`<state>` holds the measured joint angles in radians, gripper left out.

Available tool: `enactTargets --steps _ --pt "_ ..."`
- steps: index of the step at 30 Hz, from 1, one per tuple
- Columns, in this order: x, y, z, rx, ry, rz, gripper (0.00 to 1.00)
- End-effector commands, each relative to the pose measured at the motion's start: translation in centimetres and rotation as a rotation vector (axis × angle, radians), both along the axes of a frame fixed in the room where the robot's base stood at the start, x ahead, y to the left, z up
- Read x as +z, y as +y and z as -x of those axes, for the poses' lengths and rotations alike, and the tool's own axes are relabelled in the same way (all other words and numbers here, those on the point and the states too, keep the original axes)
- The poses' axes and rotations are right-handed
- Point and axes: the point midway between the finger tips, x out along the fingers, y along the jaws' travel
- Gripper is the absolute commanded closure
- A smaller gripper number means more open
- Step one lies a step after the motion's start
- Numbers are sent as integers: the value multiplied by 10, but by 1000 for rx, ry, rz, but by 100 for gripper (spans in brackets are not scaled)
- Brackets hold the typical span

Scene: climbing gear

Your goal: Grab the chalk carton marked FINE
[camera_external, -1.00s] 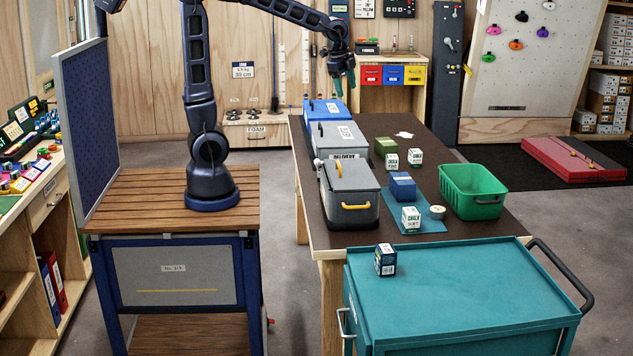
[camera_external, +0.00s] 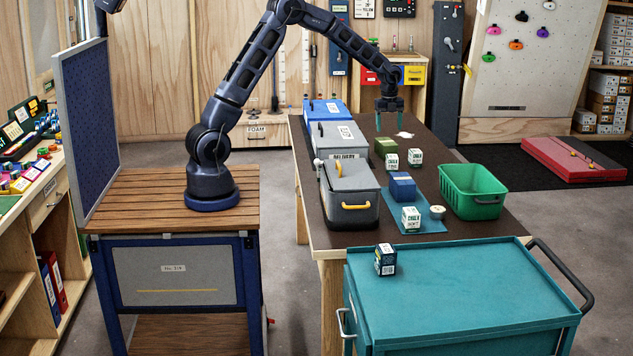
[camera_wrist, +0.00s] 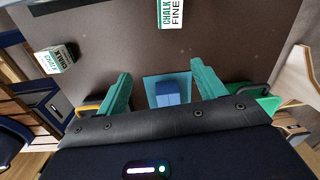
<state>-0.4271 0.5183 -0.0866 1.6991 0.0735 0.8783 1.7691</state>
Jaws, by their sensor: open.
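The white and green chalk carton marked FINE (camera_wrist: 171,13) shows at the top edge of the wrist view, partly cut off. Another white and green chalk carton (camera_wrist: 55,58) is at the left there; its second word is hard to read. In the external view, two small white and green cartons stand on the dark table, a left one (camera_external: 391,161) and a right one (camera_external: 415,158); I cannot tell which is FINE. My gripper (camera_external: 389,104) is open and empty above the table's far part, behind these cartons. Its teal fingers (camera_wrist: 161,72) are apart in the wrist view.
A carton marked SOFT (camera_external: 411,219) and a blue box (camera_external: 402,187) are on the blue mat (camera_external: 433,226). A green box (camera_external: 384,146) stands behind the cartons. Lidded bins (camera_external: 352,184) line the left edge; a green basket (camera_external: 472,183) is right. A navy carton (camera_external: 385,262) is on the cart.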

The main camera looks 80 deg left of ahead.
Motion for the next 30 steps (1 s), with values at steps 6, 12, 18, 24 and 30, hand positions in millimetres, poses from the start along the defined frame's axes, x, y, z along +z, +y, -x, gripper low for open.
enactTargets --steps 6,12,18,24,30 --pt "-60 39 -21 -132 34 17 31" --pt "-85 55 -28 -191 43 25 31" --pt "-98 56 -29 -200 45 26 31" --pt "-126 55 -29 -200 46 27 31" --pt "-143 55 -29 -198 44 26 31"
